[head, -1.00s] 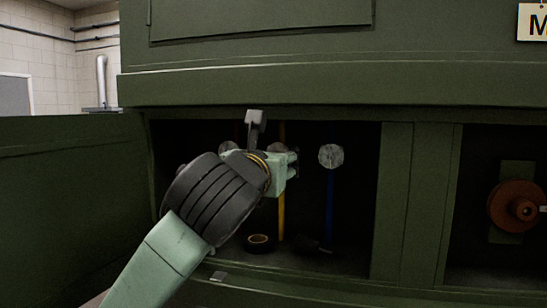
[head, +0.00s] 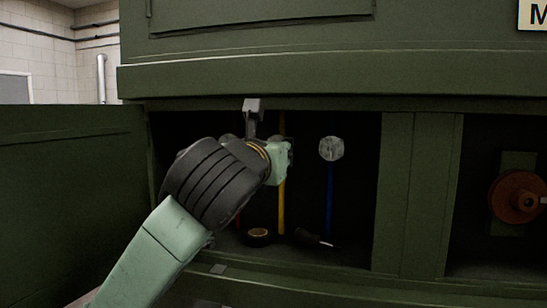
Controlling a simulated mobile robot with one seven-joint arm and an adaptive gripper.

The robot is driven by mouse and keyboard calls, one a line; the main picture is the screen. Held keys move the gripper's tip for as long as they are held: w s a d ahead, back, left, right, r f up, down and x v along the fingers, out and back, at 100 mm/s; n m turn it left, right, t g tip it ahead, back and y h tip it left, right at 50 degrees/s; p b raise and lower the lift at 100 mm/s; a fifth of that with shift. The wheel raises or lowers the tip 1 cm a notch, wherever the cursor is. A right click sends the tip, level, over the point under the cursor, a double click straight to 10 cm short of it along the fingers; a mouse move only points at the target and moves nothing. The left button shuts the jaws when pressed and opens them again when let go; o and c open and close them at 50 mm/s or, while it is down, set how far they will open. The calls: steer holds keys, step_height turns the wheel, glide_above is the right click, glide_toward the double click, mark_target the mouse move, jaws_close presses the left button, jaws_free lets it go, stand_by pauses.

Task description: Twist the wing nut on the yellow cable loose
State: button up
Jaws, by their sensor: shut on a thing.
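The yellow cable (head: 282,205) hangs inside the dark green cabinet bay, with a short stretch also showing above my gripper. My gripper (head: 281,160) is at the upper part of this cable, pointing into the bay. It is shut on the wing nut of the yellow cable, which my gripper and wrist hide. The fingertips are hidden too, so the nut's angle cannot be seen.
A blue cable (head: 330,200) with a grey round fitting (head: 331,149) hangs to the right. A red cable (head: 238,218) is mostly behind my arm. A tape roll (head: 258,236) and a dark-handled tool (head: 312,238) lie on the bay floor. A green post (head: 397,200) bounds the bay.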

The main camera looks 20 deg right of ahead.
steer(key=o, duration=1.2)
steer(key=shift+c, duration=0.2)
steer(key=v, duration=1.2)
